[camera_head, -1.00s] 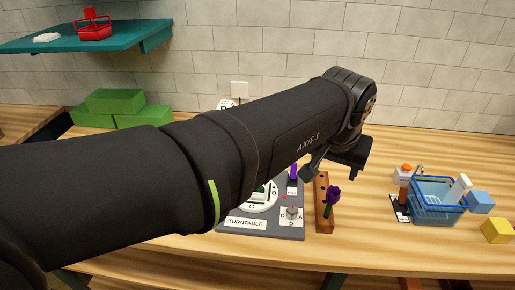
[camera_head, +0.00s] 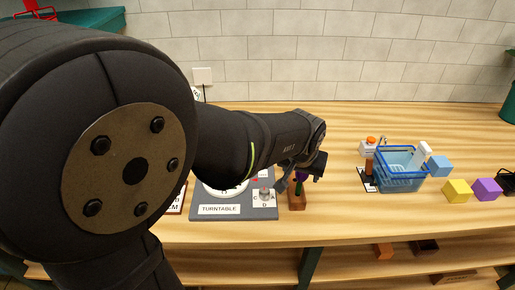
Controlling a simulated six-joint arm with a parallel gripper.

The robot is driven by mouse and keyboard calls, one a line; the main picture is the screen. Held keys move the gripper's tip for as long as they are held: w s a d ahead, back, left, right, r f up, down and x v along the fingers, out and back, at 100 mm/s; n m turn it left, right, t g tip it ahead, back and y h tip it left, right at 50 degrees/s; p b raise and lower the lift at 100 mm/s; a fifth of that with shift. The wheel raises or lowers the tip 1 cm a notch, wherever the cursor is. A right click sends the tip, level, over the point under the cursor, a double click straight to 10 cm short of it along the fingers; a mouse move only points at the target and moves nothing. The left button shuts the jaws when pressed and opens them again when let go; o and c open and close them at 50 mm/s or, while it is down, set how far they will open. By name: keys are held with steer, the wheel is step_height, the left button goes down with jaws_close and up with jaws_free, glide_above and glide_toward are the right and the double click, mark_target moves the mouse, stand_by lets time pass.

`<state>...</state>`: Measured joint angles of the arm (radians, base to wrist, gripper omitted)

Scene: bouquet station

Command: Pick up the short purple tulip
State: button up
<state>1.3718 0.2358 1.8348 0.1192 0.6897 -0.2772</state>
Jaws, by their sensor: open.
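A purple tulip (camera_head: 300,177) with a short dark stem stands upright in a brown wooden block (camera_head: 297,203) beside the turntable board. The arm's wrist and fingers hide part of its head. My gripper (camera_head: 300,182) is open, pointing down at the block. In the picture one finger is left of the tulip and the other right of it. I cannot tell from this view whether the fingers are level with the flower or touch it.
A grey turntable board (camera_head: 238,210) with a knob lies left of the block. A blue basket (camera_head: 400,179) stands to the right, with blue (camera_head: 439,166), yellow (camera_head: 457,190) and purple (camera_head: 486,189) cubes beyond it. The front table strip is clear.

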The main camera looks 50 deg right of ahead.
steer(key=shift+x, duration=0.85)
steer(key=c, duration=0.9)
steer(key=shift+r, duration=0.1)
